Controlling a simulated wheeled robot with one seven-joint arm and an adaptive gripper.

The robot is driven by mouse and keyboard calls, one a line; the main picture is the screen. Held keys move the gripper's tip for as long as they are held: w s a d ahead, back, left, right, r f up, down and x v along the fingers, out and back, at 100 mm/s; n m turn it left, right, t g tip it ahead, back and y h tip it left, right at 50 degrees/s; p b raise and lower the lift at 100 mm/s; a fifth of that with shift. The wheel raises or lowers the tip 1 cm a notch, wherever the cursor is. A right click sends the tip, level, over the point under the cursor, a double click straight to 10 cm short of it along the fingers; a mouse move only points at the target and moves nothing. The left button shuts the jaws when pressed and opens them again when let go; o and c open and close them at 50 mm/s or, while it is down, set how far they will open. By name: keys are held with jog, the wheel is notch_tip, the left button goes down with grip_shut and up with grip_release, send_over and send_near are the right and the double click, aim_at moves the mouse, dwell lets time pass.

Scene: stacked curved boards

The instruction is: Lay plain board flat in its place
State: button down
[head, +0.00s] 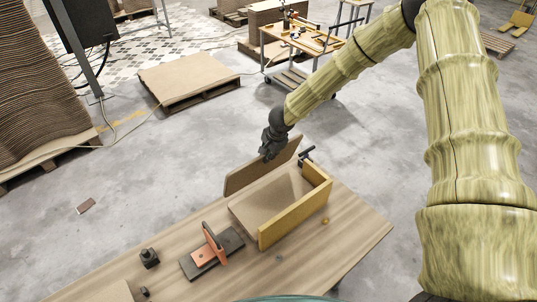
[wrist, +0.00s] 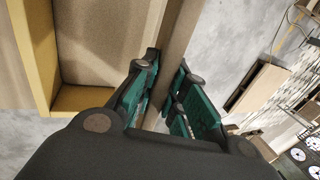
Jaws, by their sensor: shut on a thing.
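A plain brown board (head: 243,179) stands on edge, leaning slightly, along the far side of a flat tan panel (head: 262,203) on the wooden table. My gripper (head: 269,150) is shut on its upper edge. In the wrist view the fingers (wrist: 165,92) clamp the board's narrow edge (wrist: 183,28) from both sides. A yellow board (head: 296,209) stands upright along the panel's near right side. It also shows at the left in the wrist view (wrist: 36,50). Whether the held board's lower edge touches anything is hidden.
A dark clamp (head: 306,154) stands at the panel's far right corner. An orange bracket on a dark plate (head: 213,255) and a small black part (head: 149,258) lie left on the table (head: 352,228). A small yellow knob (head: 325,221) is at the right. The table's right end is mostly clear.

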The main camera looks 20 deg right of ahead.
jog(key=shift+f+b, duration=1.15)
jog(key=shift+f, duration=0.8)
dwell(0.7)
jog(key=s+t+b, duration=0.1)
jog(key=b, duration=0.4)
jog(key=s+d+f+b, duration=0.1)
jog(key=b, duration=0.5)
jog(key=shift+s+t, duration=0.3)
jog(key=shift+t, duration=0.1)
jog(key=s+b, duration=0.1)
jog(key=b, duration=0.3)
jog(key=s+f+t+y+b, duration=0.1)
jog(key=b, duration=0.3)
jog(key=shift+d+f, duration=0.15)
jog(key=shift+d, duration=0.2)
dwell(0.4)
jog(key=shift+s+b, duration=0.35)
jog(key=shift+b, duration=0.7)
jog(key=shift+s+d+f+t+b, duration=0.1)
jog(key=shift+f+t+b, duration=0.25)
jog(key=shift+b, duration=0.3)
jog(key=b, duration=0.2)
jog(key=s+t+b, duration=0.1)
jog(key=shift+d+f+b, duration=0.25)
jog(key=shift+f+b, duration=0.1)
jog(key=shift+b, duration=0.05)
jog(key=shift+s+b, duration=0.15)
jog(key=shift+b, duration=0.15)
